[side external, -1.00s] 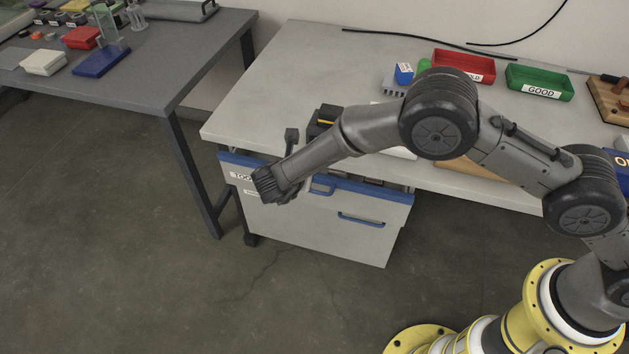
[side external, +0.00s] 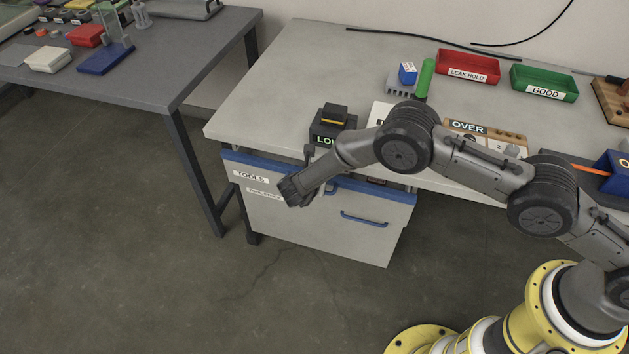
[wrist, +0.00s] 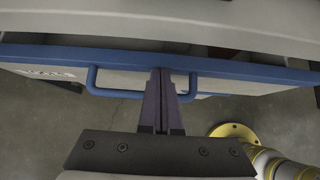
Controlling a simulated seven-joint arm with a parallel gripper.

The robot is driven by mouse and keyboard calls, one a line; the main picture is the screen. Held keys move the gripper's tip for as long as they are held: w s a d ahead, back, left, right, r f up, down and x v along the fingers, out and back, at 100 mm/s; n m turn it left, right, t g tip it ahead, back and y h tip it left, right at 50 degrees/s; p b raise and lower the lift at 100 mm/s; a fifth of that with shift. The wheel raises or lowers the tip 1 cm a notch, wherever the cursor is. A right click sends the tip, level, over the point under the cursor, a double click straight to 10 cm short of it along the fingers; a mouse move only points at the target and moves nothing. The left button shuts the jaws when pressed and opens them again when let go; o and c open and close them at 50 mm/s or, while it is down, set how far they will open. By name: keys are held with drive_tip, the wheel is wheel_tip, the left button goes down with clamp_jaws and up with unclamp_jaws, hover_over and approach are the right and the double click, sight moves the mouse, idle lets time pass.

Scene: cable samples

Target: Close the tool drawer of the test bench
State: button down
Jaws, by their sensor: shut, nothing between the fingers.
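The tool drawer (side external: 300,225) has a pale front, a blue top edge and a "TOOLS" label (side external: 250,176) at the left. A dark gap with some contents shows behind its top edge, so it stands partly open. My gripper (side external: 297,190) is in front of the upper drawer front, beside a blue handle (side external: 330,188) that it partly covers. In the wrist view my gripper (wrist: 160,73) is shut and empty, its fingertips overlapping the blue handle (wrist: 110,92) below the blue edge (wrist: 230,67). I cannot tell whether they touch.
The bench top (side external: 270,95) overhangs the drawer. It carries a black device (side external: 332,125), a red bin (side external: 467,67) and a green bin (side external: 544,83). A second blue handle (side external: 363,218) is lower on the front. A grey table (side external: 150,75) stands left. The floor in front is clear.

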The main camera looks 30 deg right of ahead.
drive_tip(key=shift+w+d+f, duration=0.1)
drive_tip(key=shift+w+d, duration=0.05)
drive_tip(key=shift+w, duration=0.05)
drive_tip(key=shift+w+d, duration=0.9)
drive_tip(key=shift+s+a, duration=0.1)
